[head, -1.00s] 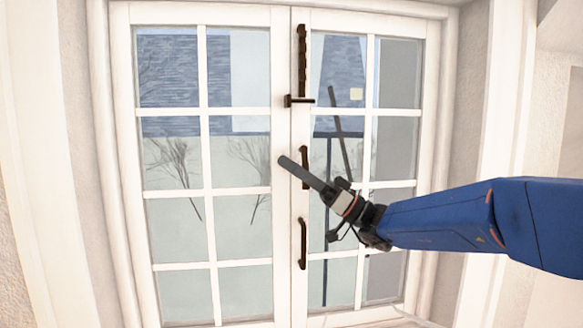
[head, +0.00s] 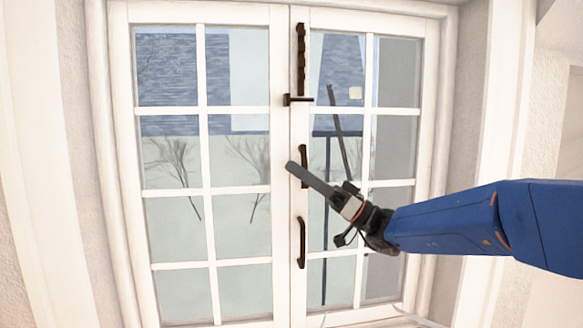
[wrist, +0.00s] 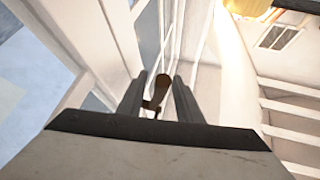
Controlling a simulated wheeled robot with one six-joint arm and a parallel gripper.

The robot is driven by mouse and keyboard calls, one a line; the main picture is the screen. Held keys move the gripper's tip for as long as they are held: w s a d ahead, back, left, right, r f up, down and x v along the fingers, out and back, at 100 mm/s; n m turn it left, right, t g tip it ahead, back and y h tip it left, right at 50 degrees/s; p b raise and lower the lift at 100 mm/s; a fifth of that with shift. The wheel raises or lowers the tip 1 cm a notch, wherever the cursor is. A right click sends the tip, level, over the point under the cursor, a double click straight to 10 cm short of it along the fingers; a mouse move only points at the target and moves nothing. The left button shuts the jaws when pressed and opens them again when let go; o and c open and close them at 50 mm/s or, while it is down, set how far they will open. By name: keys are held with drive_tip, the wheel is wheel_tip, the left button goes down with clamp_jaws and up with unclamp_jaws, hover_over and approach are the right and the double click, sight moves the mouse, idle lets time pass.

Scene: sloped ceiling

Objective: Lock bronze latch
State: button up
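The dark bronze latch (head: 297,99) sits on the seam of the white double doors, with a short horizontal lever and a long vertical part (head: 301,60) above it. My gripper (head: 293,168) is below the latch, in front of the upper door handle (head: 304,155) in the head view. In the wrist view my gripper (wrist: 158,100) has its two fingers apart. A brown bronze piece (wrist: 162,88) shows in the gap between and beyond them; I cannot tell whether it is the latch or a handle. No contact is visible.
A lower bronze handle (head: 301,243) is on the right door leaf. The white glazed doors (head: 202,182) fill the middle of the head view. A white beamed ceiling (wrist: 290,110) and a yellow lamp-like object (wrist: 248,6) show in the wrist view.

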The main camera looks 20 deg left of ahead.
drive_tip(key=v, duration=1.5)
drive_tip(key=shift+f, duration=0.1)
drive_tip(key=shift+s+a, duration=0.15)
drive_tip(key=shift+a, duration=0.05)
drive_tip(key=c, duration=0.7)
drive_tip(key=s+a+r+n+g+h, duration=0.1)
drive_tip(key=s+h, duration=0.1)
drive_tip(key=s+a+r+n+g+h, duration=0.3)
drive_tip(key=s+n+h, duration=0.1)
drive_tip(key=shift+s+a+r+g+h, duration=0.15)
drive_tip(key=shift+s+a+g+h, duration=0.15)
drive_tip(key=shift+s+g, duration=0.1)
clamp_jaws()
drive_tip(key=s+d+r+n+t+h, duration=0.1)
drive_tip(key=d+r+t+h, duration=0.2)
drive_tip(key=r+t+h, duration=0.3)
drive_tip(key=d+r+n+t+h, duration=0.1)
drive_tip(key=d+r+t+h, duration=0.1)
drive_tip(key=r+t+h, duration=0.5)
drive_tip(key=w+a+f+g+y, duration=0.1)
drive_tip(key=w+a+f+y, duration=0.1)
drive_tip(key=a+f, duration=0.5)
drive_tip(key=shift+w+a+y, duration=0.4)
drive_tip(key=shift+w, duration=0.35)
